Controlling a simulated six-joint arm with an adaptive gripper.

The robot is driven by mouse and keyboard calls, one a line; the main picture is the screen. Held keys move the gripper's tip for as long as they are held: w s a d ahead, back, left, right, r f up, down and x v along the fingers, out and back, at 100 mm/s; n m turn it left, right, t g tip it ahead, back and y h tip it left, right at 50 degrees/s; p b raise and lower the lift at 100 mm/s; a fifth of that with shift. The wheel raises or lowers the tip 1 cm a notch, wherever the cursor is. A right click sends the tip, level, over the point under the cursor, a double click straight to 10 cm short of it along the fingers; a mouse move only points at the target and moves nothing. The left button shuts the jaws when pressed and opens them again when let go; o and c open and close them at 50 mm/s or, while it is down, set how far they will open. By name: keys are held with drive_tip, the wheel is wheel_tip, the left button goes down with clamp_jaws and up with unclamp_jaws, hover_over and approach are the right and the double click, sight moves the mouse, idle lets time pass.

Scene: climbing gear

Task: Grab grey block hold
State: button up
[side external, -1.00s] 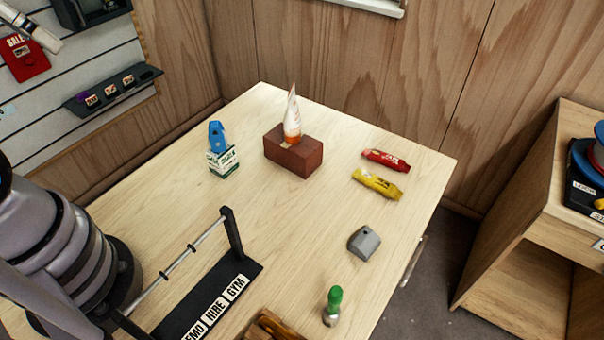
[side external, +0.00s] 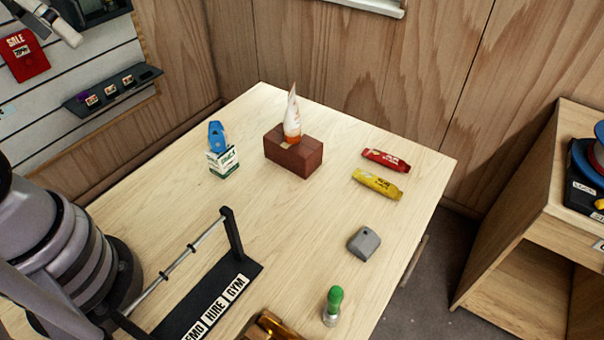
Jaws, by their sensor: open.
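The grey block hold (side external: 364,243) lies on the right part of the wooden table, near its right edge. It is a small, chunky grey piece with a dark hole in its top. Nothing touches it and it is fully visible. I cannot make out my gripper's fingers in this view. Only parts of my arm show at the left edge, well away from the hold.
A green-topped bottle (side external: 333,305) stands in front of the hold; yellow (side external: 377,184) and red (side external: 386,160) packets lie behind it. A brick-red block (side external: 294,156) bears a white pouch (side external: 291,118). A black-based rack (side external: 212,300) and blue item (side external: 217,135) stand left.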

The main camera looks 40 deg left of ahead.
drive_tip(key=w+d+f+n+g+h, duration=0.3)
drive_tip(key=w+d+f+g+h, duration=0.15)
drive_tip(key=w+d, duration=0.5)
drive_tip(key=n+g+h, duration=0.2)
drive_tip(key=n+h, duration=0.6)
drive_tip(key=n, duration=0.5)
hover_over(359, 234)
drive_tip(key=w+a, duration=0.1)
drive_tip(key=a, duration=1)
drive_tip(key=f, duration=3)
drive_tip(key=shift+d+f, duration=0.2)
drive_tip(key=shift+f, duration=0.05)
drive_tip(key=x, duration=0.8)
drive_tip(key=shift+a+f, duration=0.1)
drive_tip(key=shift+f, duration=0.25)
drive_tip(key=shift+x, duration=3.05)
drive_tip(key=shift+w+r, duration=0.1)
drive_tip(key=shift+c, duration=0.4)
drive_tip(key=c, duration=1.2)
